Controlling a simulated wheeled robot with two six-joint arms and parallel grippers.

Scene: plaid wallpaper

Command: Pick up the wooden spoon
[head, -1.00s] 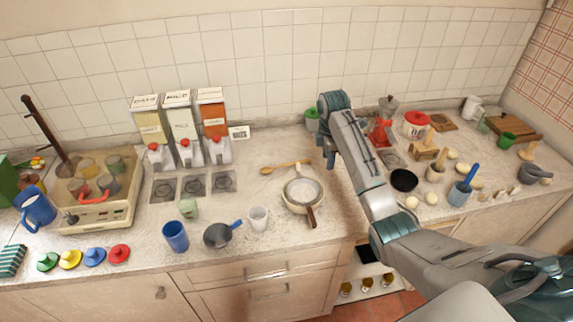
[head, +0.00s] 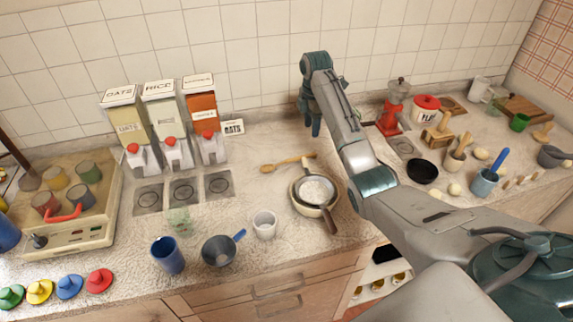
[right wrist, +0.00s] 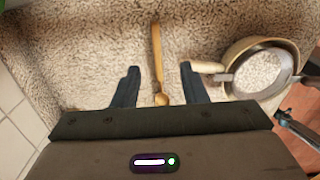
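The wooden spoon (head: 288,162) lies on the speckled counter behind the pan in the head view. In the right wrist view the spoon (right wrist: 157,55) runs up from between the fingertips, with one end in the gap. My right gripper (head: 311,126) is beyond the spoon's right end in the head view. Its dark fingers (right wrist: 159,77) are open, one on each side of the spoon, with clear space to both. I cannot tell how high they are above the counter. My left gripper is not in view.
A cream pan (head: 316,188) with a round insert stands close to the spoon; its light handle (right wrist: 208,67) points at the right finger. A white cup (head: 265,225), a grey pot (head: 219,250) and a red grinder (head: 391,118) stand nearby. The tiled wall (right wrist: 12,125) is close behind.

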